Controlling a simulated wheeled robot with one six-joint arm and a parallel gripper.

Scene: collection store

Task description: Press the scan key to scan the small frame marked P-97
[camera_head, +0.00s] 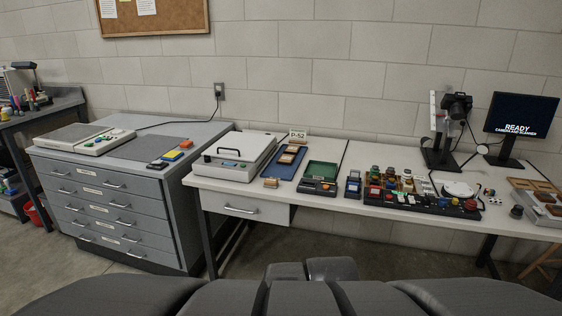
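A light grey scanner-like box (236,151) with a black handle on its lid stands at the left end of the white table; its lid looks shut. Small coloured keys show on its front, too small to read. A second flat grey device (84,139) with green keys lies on the drawer cabinet at left. Small brown frames (290,154) lie on a blue mat (276,172) right of the box. A tag (298,135) behind them appears to read P-52. I cannot make out a P-97 mark. My gripper is not in view.
A monitor (522,114) reads READY, CAMERA AND SCANNER. Left of it is a camera on a stand (441,158). A green tray (322,170) and a crowded black panel (425,203) fill the middle of the white table (330,205). The drawer cabinet (110,205) stands at left.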

